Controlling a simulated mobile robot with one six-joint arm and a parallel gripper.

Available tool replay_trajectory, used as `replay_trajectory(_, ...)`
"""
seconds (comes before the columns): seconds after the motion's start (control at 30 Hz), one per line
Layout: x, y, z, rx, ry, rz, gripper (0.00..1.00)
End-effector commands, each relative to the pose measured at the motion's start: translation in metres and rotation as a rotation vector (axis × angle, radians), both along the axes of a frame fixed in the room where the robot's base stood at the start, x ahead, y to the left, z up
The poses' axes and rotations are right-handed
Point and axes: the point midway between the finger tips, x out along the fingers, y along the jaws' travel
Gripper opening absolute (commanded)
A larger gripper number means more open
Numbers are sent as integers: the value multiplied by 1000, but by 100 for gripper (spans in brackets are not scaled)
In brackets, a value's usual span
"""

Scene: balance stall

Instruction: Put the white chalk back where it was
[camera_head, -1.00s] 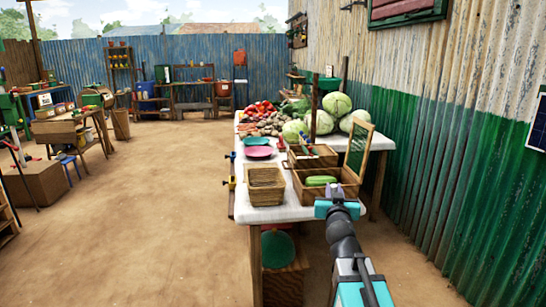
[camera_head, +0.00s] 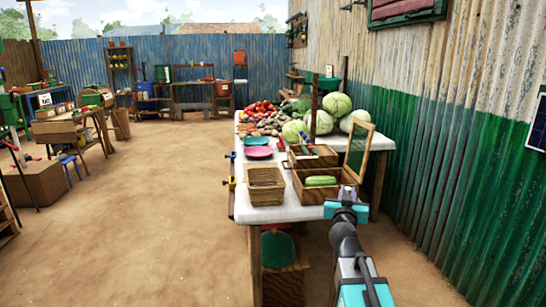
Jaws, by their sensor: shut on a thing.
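My gripper (camera_head: 348,192) is at the near right corner of the white-topped table (camera_head: 290,212), just right of an open wooden box (camera_head: 311,196). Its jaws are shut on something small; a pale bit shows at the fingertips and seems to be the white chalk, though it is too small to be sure. No other white chalk can be made out. Part of the box's right end is hidden behind my gripper.
A wicker basket (camera_head: 266,193) stands left of the box. A smaller wooden tray (camera_head: 300,162) with coloured items is behind it. Pink and green plates (camera_head: 257,152), cabbages (camera_head: 337,104) and other vegetables lie farther back. The corrugated wall (camera_head: 440,170) is on the right; open ground lies left.

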Motion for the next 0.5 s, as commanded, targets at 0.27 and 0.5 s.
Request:
replay_trajectory(0.27, 1, -35, -2, 0, 0, -95, 0)
replay_trajectory(0.5, 0, -63, -6, -1, -1, -159, 0)
